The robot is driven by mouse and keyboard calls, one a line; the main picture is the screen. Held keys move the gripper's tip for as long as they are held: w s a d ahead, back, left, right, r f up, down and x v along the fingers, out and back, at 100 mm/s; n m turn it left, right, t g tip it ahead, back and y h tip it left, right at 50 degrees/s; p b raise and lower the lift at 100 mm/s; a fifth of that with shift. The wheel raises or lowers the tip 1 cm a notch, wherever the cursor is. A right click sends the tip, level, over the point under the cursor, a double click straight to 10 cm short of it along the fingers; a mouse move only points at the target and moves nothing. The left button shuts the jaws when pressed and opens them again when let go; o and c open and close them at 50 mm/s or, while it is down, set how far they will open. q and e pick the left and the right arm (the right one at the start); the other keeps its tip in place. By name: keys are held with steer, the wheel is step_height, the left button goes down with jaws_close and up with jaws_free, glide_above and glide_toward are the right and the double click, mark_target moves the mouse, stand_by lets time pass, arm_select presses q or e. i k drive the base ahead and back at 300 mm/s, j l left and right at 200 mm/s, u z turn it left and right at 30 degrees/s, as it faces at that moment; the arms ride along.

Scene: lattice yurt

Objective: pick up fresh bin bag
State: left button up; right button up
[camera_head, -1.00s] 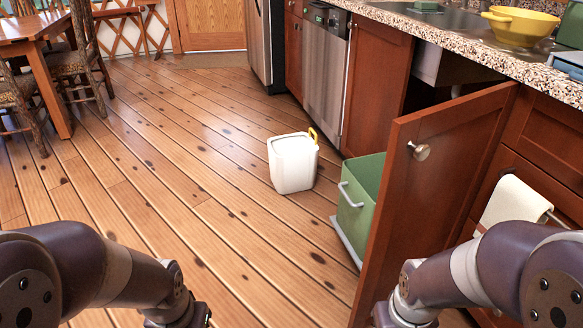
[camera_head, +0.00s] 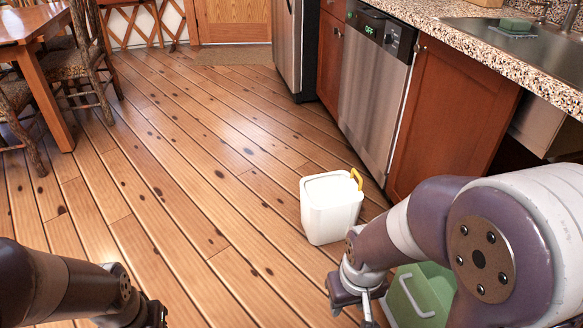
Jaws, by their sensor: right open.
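A white, box-shaped item with a yellow loop (camera_head: 331,208) stands upright on the wood floor in the head view. It may be a bin bag, but I cannot tell whether it is a fresh one. My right gripper (camera_head: 355,302) is open and empty, pointing down, just below the white item in the picture and apart from it. The green bin (camera_head: 418,296) with a pale handle is partly hidden behind my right arm. My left gripper (camera_head: 150,316) is at the bottom edge, far left of the white item, and its fingers are mostly cut off.
The cabinets and dishwasher (camera_head: 374,85) line the right side under a speckled counter (camera_head: 470,48). The open cabinet space beside the green bin is largely hidden by my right arm. A table (camera_head: 35,22) and chairs (camera_head: 92,70) stand at the upper left. The middle floor is clear.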

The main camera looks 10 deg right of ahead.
mark_target(330, 202)
steer(key=i+z, duration=0.2)
steer(key=i, duration=0.3)
steer(key=i+j+z, duration=0.25)
steer(key=i, duration=0.2)
steer(key=i+j+z, duration=0.2)
steer(key=i, duration=0.25)
steer(key=i+j+z, duration=0.15)
steer(key=z, duration=0.3)
steer(key=i+j+z, duration=0.25)
steer(key=z, duration=0.15)
steer(key=i+j+z, duration=0.2)
steer(key=z, duration=0.25)
steer(key=i+j+z, duration=0.1)
steer(key=j+z, duration=0.35)
steer(key=i+j+z, duration=0.1)
steer(key=j+z, duration=0.3)
